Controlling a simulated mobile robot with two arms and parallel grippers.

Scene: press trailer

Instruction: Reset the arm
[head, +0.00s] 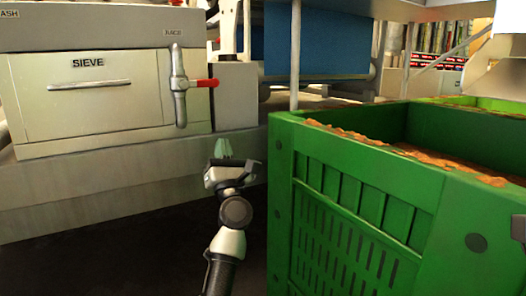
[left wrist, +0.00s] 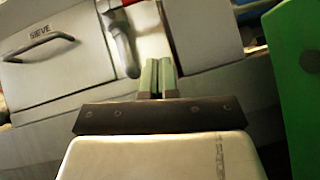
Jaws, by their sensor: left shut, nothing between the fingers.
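My left gripper (head: 223,147) is in the middle of the head view, in front of the pale trailer's lower ledge and left of the green crate. Its two greenish fingers (left wrist: 157,76) are together in the left wrist view, with nothing between them. The fingers point toward the trailer, below the valve with the red handle. I cannot tell whether they touch the ledge.
A panel marked SIEVE (head: 88,95) has a bar handle. A grey valve lever (head: 180,88) with a red handle (head: 205,83) hangs beside it. A large green crate (head: 350,215) with orange-brown contents fills the right. The dark floor (head: 120,250) at lower left is clear.

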